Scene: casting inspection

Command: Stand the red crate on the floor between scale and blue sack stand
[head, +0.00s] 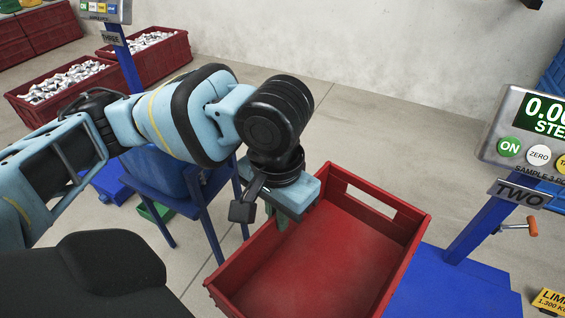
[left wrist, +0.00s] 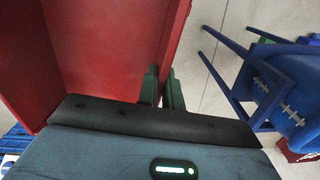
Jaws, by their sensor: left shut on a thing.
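The red crate (head: 400,232) is empty and hangs or stands upright at the lower middle of the head view; its underside is hidden, so I cannot tell whether it touches the floor. My left gripper (head: 284,220) is shut on its left wall; the left wrist view shows the fingers (left wrist: 162,90) on either side of the red wall (left wrist: 178,35). The blue sack stand (head: 205,205) is to the left, partly behind my arm; it also shows in the left wrist view (left wrist: 275,90). The scale marked TWO (head: 475,228) is to the right, its blue platform (head: 455,290) partly covered by the crate. My right gripper is not in view.
Red crates of metal castings (head: 62,118) stand at the back left beside another scale post (head: 125,60). A yellow LIMIT sign (head: 551,301) is at the lower right. A green box (head: 152,212) lies by the sack stand. Bare floor (head: 350,120) is behind the crate.

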